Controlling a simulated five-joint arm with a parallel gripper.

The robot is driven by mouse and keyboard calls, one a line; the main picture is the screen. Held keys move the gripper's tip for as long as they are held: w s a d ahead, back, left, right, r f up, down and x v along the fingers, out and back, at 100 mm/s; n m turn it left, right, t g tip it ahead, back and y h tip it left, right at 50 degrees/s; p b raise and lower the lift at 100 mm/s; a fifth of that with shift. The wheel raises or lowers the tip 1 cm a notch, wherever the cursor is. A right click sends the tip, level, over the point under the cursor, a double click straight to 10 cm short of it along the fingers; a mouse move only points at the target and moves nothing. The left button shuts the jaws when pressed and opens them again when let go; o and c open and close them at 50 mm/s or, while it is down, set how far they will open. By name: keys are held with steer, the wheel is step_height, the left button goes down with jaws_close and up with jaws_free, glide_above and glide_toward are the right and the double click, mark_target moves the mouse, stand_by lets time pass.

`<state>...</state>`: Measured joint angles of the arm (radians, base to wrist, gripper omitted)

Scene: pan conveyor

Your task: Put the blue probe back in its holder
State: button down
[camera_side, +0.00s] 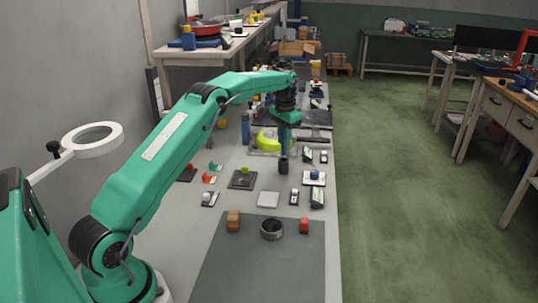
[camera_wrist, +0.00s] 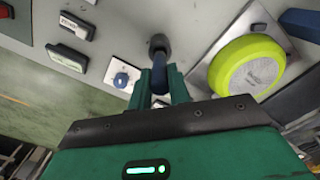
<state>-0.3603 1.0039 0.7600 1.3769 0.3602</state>
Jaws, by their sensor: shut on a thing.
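My gripper (camera_side: 284,126) is shut on the blue probe (camera_side: 284,145), which hangs upright below it in the side view. The probe's lower end meets the top of the dark round holder (camera_side: 283,166). In the wrist view the probe (camera_wrist: 159,74) stands between the green fingers of my gripper (camera_wrist: 160,86), and its far end lines up with the dark holder (camera_wrist: 159,43). I cannot tell how deep the probe's end is in the holder, as the rim hides it.
A blue knob on a white plate (camera_side: 314,177) stands close at the right. Small switches and blocks surround it. A grey mat (camera_side: 262,270) lies in front.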

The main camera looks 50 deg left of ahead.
mark_target(284, 157)
steer(key=shift+f, duration=2.85)
stand_by(0.6)
steer(key=c, duration=1.2)
jaws_free()
steer(key=shift+c, duration=0.2)
steer(key=shift+r, duration=3.95)
